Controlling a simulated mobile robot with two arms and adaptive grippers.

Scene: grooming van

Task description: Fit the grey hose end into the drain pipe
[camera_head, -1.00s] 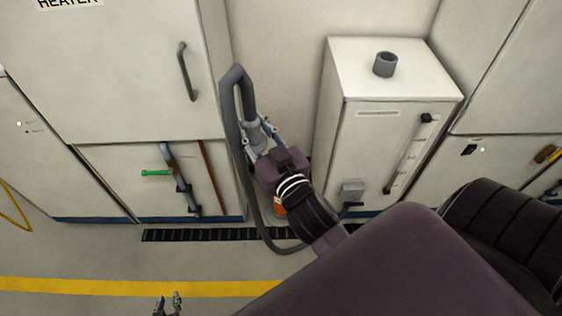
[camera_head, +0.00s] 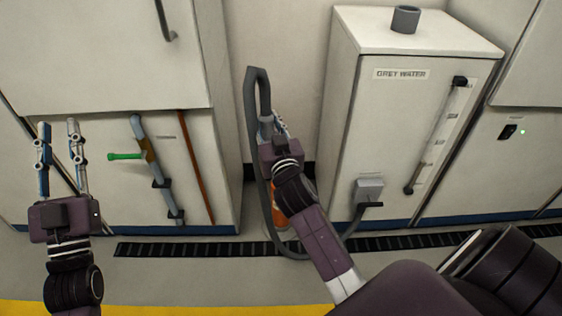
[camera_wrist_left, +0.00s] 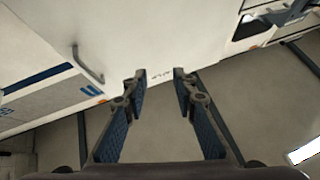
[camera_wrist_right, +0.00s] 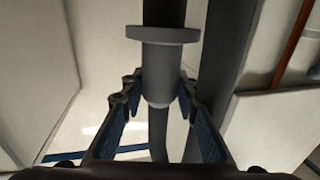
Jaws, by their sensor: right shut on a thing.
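The grey hose (camera_head: 251,110) rises from the floor, bends over at its top and comes down to my right gripper (camera_head: 270,130). My right gripper is shut on the hose end's grey cuff; in the right wrist view the cuff (camera_wrist_right: 160,72), below a wide flange, sits between the fingers (camera_wrist_right: 160,100). The hose end's tip cannot be made out clearly. A short, upright, open grey pipe (camera_head: 405,19), seemingly the drain pipe, stands on top of the grey water tank (camera_head: 360,110), right of and apart from the hose end. My left gripper (camera_head: 58,130) is open and empty at the far left.
The tank has a sight tube (camera_head: 435,135) and a low valve (camera_head: 369,190). An orange object (camera_head: 278,210) stands behind my right arm. A dark floor grate (camera_head: 180,248) runs along the front.

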